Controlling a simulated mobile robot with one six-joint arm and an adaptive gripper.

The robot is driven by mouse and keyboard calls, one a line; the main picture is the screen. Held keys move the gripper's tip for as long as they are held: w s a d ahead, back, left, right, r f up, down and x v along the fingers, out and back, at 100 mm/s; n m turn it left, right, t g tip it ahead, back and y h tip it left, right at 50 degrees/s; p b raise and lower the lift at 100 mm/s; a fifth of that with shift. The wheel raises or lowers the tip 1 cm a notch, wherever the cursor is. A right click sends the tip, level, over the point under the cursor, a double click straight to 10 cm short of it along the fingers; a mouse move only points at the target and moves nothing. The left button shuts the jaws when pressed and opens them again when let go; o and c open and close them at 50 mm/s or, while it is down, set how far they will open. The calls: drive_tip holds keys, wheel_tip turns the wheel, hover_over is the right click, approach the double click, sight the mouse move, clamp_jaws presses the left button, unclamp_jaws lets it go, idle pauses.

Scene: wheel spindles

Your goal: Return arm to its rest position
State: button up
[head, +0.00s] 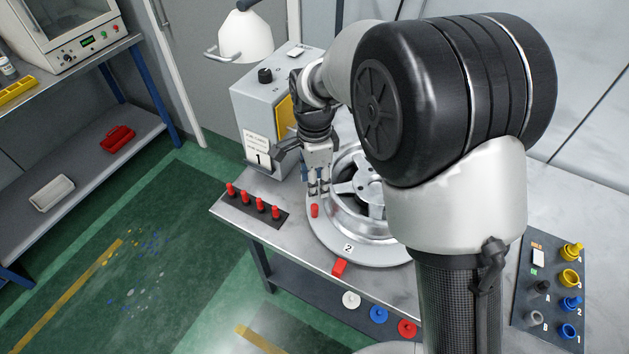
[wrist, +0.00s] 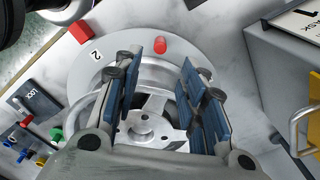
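My gripper (head: 319,188) is above the left side of the round metal wheel fixture (head: 330,240) marked 2. In the wrist view my gripper (wrist: 168,75) has its blue-padded fingers apart, with nothing held between them. A small red peg (head: 314,211) is on the fixture's rim just below the fingertips. The same red peg (wrist: 160,47) shows beyond the fingertips in the wrist view, apart from the pads. A three-armed silver hub (head: 368,186) sits inside the fixture, partly hidden behind my arm.
A rack of several red pegs (head: 254,205) lies on the table's left. A grey box (head: 262,110) labelled 1 stands behind my gripper. A red block (head: 339,267) is at the front edge. A dark panel (head: 548,296) with coloured knobs is at right.

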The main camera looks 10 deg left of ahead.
drive_tip(key=s+d+r+n+t, duration=0.2)
drive_tip(key=s+d+r+n, duration=0.35)
drive_tip(key=d+r, duration=0.75)
drive_tip(key=s+d+r+n+t, duration=0.1)
drive_tip(key=s+d+n, duration=0.2)
drive_tip(key=s+d, duration=0.2)
drive_tip(key=s+d+r+n+t, duration=0.1)
drive_tip(key=s+d+n, duration=0.3)
drive_tip(key=s, duration=0.8)
drive_tip(key=shift+s+d+r+t, duration=0.15)
drive_tip(key=shift+d+r+t, duration=0.15)
drive_tip(key=shift+d+r, duration=0.45)
drive_tip(key=shift+c, duration=0.3)
